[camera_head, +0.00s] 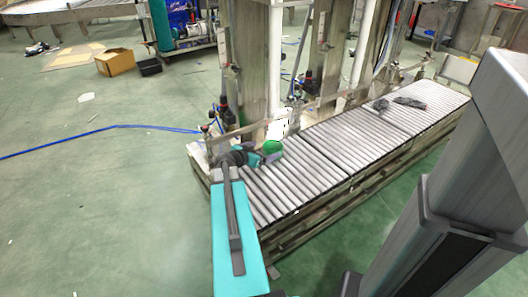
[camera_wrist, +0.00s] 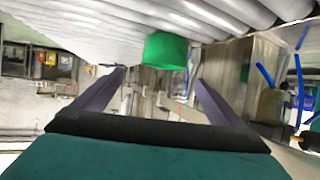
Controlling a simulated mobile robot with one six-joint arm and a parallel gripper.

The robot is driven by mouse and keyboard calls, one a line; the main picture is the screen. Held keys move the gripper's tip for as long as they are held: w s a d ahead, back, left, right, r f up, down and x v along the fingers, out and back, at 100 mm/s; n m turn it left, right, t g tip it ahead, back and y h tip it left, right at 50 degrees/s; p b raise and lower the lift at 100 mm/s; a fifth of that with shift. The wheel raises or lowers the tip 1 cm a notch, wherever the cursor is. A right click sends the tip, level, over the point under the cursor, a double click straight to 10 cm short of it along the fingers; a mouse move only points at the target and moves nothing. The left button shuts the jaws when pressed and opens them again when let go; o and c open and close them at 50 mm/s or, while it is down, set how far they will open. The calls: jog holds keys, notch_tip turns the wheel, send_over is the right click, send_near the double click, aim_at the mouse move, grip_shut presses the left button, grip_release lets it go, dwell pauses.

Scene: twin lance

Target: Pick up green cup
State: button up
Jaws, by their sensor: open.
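The green cup (camera_head: 272,147) is on the near-left end of the roller conveyor in the head view, close to the metal posts. My gripper (camera_head: 262,155) is right beside it at the end of my teal arm. In the wrist view the green cup (camera_wrist: 166,51) is at upper centre, just beyond the fingertips. My gripper (camera_wrist: 158,76) shows there with its two dark fingers spread apart and nothing held between them. Whether a finger touches the cup cannot be told.
The roller conveyor (camera_head: 325,158) runs to the upper right, with dark items (camera_head: 408,102) lying far along it. Upright metal posts (camera_head: 258,60) stand behind the cup. A cardboard box (camera_head: 118,63) and a blue cable (camera_head: 110,128) are on the floor at left.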

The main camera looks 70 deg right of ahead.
jog(key=shift+w, duration=0.15)
jog(key=shift+d, duration=0.1)
jog(key=shift+d+f, duration=0.3)
jog(key=shift+d, duration=0.25)
jog(key=b, duration=0.1)
send_near(278, 144)
jog(key=shift+x, duration=2.2)
jog(key=shift+a, duration=0.1)
jog(key=shift+b+x, duration=0.5)
jog(key=shift+x, duration=1.5)
jog(key=shift+d+f, duration=0.3)
jog(key=shift+d, duration=0.25)
